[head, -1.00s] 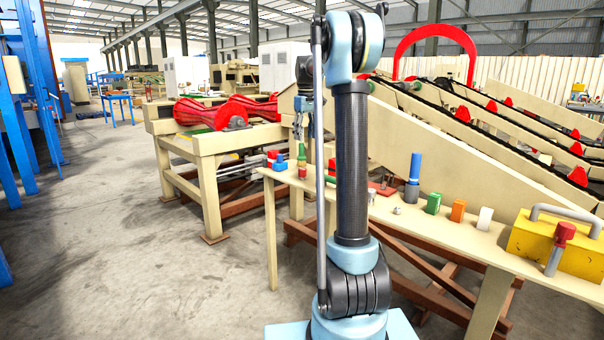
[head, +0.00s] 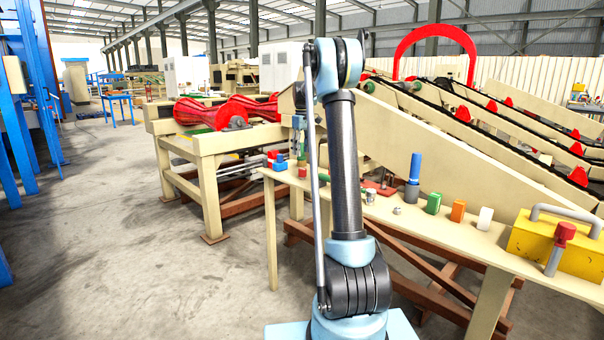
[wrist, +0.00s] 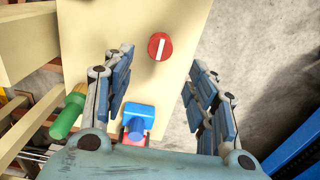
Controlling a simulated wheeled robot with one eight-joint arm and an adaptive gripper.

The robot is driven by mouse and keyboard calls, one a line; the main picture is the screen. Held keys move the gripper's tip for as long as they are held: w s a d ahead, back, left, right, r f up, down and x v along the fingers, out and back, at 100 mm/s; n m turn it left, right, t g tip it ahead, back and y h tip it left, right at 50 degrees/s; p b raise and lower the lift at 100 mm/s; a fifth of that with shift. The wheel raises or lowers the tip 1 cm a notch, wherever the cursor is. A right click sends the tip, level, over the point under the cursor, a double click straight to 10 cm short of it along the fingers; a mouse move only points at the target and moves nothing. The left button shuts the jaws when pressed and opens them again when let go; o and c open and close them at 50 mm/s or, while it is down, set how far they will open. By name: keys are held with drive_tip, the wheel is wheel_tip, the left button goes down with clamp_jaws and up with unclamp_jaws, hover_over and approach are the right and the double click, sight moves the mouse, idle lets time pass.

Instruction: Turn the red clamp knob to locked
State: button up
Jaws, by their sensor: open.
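The red clamp knob (wrist: 159,46) is round with a white bar across its face, on a beige surface in the wrist view. The bar runs nearly up and down in the picture, tilted slightly right at its top. My gripper (wrist: 161,60) is open, with one finger on each side of the knob's line and the knob just beyond the fingertips. The fingers look apart from the knob. Nothing is held. In the head view my gripper (head: 298,138) hangs over the far left end of the table, small and partly hidden by my arm.
In the wrist view a blue block (wrist: 138,120) on a red base and a green cylinder (wrist: 68,115) sit close to the left finger. In the head view, a green block (head: 433,204), an orange block (head: 458,210) and a yellow toolbox (head: 552,246) stand along the table (head: 395,223).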

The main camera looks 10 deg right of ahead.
sight(302, 169)
wheel_tip(302, 169, down, 10)
drive_tip(key=shift+f, duration=0.2)
idle(0.3)
drive_tip(key=c, duration=1)
